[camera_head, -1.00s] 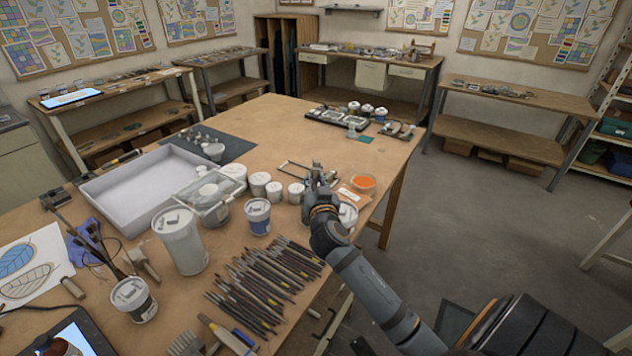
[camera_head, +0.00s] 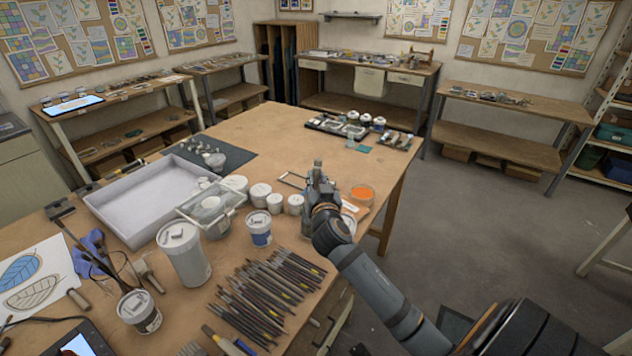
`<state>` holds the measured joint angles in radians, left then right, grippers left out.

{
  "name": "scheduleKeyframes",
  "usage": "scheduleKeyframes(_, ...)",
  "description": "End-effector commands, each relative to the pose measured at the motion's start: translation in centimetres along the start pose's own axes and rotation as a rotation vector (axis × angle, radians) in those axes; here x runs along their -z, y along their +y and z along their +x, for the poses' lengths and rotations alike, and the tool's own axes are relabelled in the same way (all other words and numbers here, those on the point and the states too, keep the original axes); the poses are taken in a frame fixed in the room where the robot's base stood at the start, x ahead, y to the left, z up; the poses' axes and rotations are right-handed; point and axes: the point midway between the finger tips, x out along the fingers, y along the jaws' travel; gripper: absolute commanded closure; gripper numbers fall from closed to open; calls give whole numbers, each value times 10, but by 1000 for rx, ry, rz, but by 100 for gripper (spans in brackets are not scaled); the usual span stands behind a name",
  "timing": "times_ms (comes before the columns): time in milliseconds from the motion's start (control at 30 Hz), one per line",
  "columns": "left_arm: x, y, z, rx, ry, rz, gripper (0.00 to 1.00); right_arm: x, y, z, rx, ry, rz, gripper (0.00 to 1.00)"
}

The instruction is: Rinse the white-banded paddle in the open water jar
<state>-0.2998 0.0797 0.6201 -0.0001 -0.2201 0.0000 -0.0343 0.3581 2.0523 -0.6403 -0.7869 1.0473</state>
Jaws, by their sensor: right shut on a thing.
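My right gripper (camera_head: 320,172) is above the right part of the wooden table, near the white lidded pots, pointing up and away in the picture. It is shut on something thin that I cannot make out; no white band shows. A clear jar-like edge (camera_head: 306,228) shows just left of my right wrist, mostly hidden by it; I cannot tell whether it is the open water jar. A clear glass container (camera_head: 222,200) stands further left, with a flat transparent top. My left gripper is not in view.
White pots (camera_head: 277,204), a blue-labelled pot (camera_head: 259,234) and a tall white canister (camera_head: 184,256) stand left of my gripper. Several brushes (camera_head: 262,290) lie in front. The table's far middle (camera_head: 290,135) is clear.

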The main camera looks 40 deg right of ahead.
Motion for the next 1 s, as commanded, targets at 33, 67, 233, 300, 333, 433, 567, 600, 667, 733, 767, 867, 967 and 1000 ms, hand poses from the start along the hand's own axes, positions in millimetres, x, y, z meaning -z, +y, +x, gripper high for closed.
scheduleKeyframes(33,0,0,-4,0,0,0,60,5,0,0,0,1,0,100)
scheduleKeyframes(67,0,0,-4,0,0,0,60,5,0,0,0,1,0,100)
scheduleKeyframes(233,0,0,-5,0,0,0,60,6,0,0,0,1,0,100)
scheduleKeyframes(300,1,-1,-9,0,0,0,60,12,-1,0,0,2,0,100)
scheduleKeyframes(333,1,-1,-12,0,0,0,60,15,-2,0,1,2,0,100)
scheduleKeyframes(433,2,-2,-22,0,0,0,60,28,-4,-1,1,3,0,100)
scheduleKeyframes(567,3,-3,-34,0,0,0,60,43,-6,-2,1,2,0,100)
scheduleKeyframes(600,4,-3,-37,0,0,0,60,47,-6,-2,1,2,-1,100)
scheduleKeyframes(667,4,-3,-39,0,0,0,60,50,-7,-2,1,1,-1,100)
scheduleKeyframes(733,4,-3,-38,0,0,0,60,50,-6,-2,0,0,-1,100)
scheduleKeyframes(767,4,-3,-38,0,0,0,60,49,-6,-2,0,0,-1,100)
scheduleKeyframes(867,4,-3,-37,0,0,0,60,48,-6,-2,0,1,-1,100)
scheduleKeyframes(967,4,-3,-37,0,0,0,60,48,-6,-2,0,1,-1,100)
scheduleKeyframes(1000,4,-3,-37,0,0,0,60,48,-6,-2,0,1,-1,100)
